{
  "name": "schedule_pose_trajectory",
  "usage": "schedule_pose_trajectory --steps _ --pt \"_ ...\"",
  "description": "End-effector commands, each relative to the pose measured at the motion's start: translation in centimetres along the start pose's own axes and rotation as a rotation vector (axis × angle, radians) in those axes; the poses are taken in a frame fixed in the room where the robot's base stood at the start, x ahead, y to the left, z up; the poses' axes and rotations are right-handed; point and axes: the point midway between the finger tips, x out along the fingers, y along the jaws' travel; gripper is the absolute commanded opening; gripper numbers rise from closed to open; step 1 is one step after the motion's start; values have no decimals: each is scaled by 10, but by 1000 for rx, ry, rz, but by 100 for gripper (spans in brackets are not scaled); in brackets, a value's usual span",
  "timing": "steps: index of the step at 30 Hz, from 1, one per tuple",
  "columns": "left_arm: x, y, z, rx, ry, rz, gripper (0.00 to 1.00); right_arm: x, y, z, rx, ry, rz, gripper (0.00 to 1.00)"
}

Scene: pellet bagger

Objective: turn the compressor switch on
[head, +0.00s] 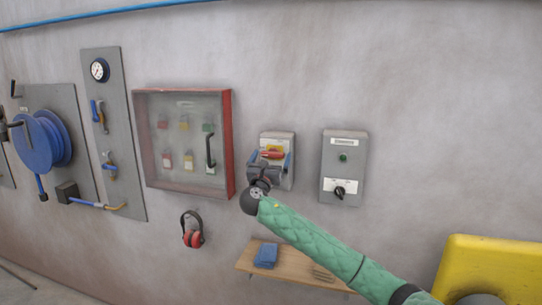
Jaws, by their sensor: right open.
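A grey switch box (291,142) with a red handle (272,154) on a yellow plate is on the wall at the centre. The handle looks roughly level. My right gripper (270,160) is in front of this box, open, with its blue fingers on either side of the handle. I cannot tell whether they touch it, and the gripper hides the lower part of the box. To its right, a second grey box (357,160) has a green lamp (343,157) and a black knob (340,191); its labels are too small to read. My left gripper is not in view.
A red-framed clear cabinet (227,140) holding padlocks is left of the box. Red ear defenders (192,238) hang below it. A wooden shelf (290,266) with a blue cloth (266,255) is underneath. A yellow object (490,262) stands lower right. The upper right wall is bare.

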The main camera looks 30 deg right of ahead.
Motion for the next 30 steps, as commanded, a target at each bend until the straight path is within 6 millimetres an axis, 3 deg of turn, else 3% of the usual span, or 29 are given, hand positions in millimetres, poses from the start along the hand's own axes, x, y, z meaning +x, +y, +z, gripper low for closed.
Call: schedule_pose_trajectory --steps 11,18,28,30 --pt "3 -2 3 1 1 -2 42 4 0 -1 0 1 0 98" --pt "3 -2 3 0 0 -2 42 4 0 -1 0 1 1 55" --pt "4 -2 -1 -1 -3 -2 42 2 1 -3 21 2 -8 54" --pt "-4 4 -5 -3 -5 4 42 2 1 -3 39 3 -15 54"
